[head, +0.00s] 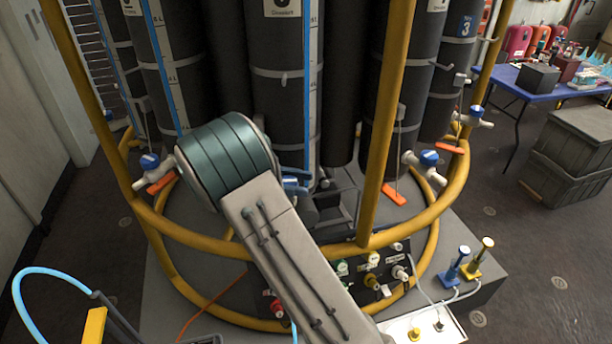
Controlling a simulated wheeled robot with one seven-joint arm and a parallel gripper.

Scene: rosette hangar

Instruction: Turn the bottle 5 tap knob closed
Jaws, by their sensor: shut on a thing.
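The middle dark bottle (282,100) has a blue scale strip. Its label at the top edge is cut off, so I cannot read its number surely. A blue tap knob (291,182) shows low at its foot, just right of my arm's teal joint. My gripper (299,196) is mostly hidden behind my own arm; only dark grey parts show beside this knob. It is shut at the knob, but the fingertips and the knob's turn angle are hidden.
Yellow frame rails (385,130) rise around the bottles. Other blue-knobbed taps (429,158) with orange tags stand left and right. A dark valve panel (345,278) is below. A blue table (505,78) and grey crates (570,150) stand right; open floor lies between.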

